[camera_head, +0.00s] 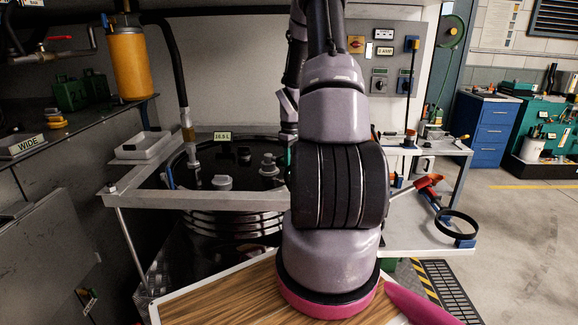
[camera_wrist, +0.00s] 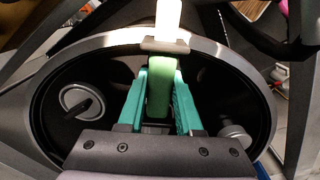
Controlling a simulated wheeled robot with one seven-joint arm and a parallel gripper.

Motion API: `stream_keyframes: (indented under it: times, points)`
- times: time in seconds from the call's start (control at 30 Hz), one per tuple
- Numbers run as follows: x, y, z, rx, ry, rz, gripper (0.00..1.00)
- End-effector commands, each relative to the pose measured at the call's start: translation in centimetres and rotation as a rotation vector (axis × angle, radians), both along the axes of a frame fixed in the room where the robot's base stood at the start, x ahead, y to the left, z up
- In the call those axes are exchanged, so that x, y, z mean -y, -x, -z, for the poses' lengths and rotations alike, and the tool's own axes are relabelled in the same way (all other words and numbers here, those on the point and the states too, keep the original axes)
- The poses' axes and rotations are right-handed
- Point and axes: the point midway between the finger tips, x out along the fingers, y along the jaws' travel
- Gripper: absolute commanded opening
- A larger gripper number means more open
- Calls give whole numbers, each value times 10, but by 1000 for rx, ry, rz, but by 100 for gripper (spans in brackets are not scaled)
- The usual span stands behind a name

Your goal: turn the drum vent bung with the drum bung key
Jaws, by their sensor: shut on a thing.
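The black drum top (camera_wrist: 90,145) fills much of the wrist view, and the drum also shows in the head view (camera_head: 236,222). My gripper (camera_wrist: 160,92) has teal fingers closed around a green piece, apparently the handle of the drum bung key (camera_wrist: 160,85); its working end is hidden. A round grey bung (camera_wrist: 80,100) lies left of the fingers and a smaller grey fitting (camera_wrist: 235,136) lies right. I cannot tell for certain which is the vent bung. In the head view my arm hides most of the gripper.
A grey frame (camera_head: 235,202) surrounds the drum top. A pipe (camera_head: 191,150) rises from the drum at left. A white tray (camera_head: 143,146) sits at the frame's left corner. A side table (camera_head: 428,238) with tools stands right. Open floor lies farther right.

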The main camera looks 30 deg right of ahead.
Motion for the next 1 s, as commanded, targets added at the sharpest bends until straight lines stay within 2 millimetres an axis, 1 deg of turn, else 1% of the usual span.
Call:
stream_keyframes:
  times: [0.3,0.6,0.7,1.0]
  points:
    - [2,-1,0,1,0,-12,0]
    - [15,-7,0,1,0,-150,0]
    - [17,-7,0,0,0,-171,0]
    - [17,-8,0,0,0,-177,0]
